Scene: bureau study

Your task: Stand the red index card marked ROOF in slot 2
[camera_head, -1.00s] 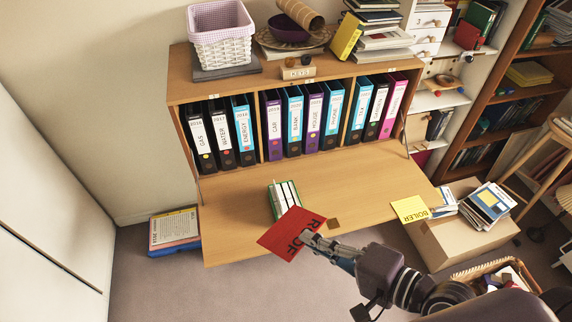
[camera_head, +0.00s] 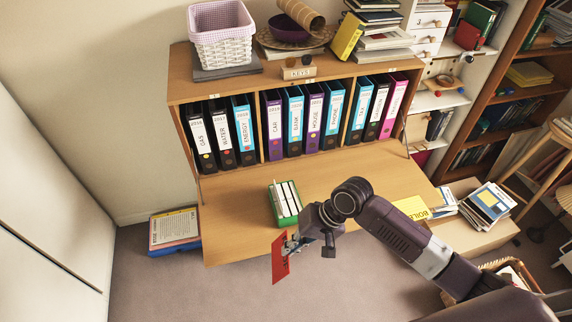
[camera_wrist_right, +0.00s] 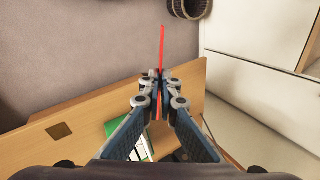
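The red index card (camera_head: 278,259) is held upright by my right gripper (camera_head: 291,243), in front of the desk flap's front edge. In the right wrist view the card (camera_wrist_right: 162,48) shows edge-on between the shut fingers of the right gripper (camera_wrist_right: 158,88). Its lettering is hardly readable now. A green card box (camera_head: 293,219) with white dividers stands on the desk flap, behind and a little right of the card. The box is partly hidden by the gripper in the right wrist view (camera_wrist_right: 147,150). Slot numbers cannot be read. My left gripper is not in view.
The wooden desk flap (camera_head: 235,225) is mostly bare, with a row of binders (camera_head: 295,120) behind it. A yellow card marked BOILER (camera_head: 411,208) lies at the flap's right. A white cupboard (camera_wrist_right: 250,85) shows in the right wrist view.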

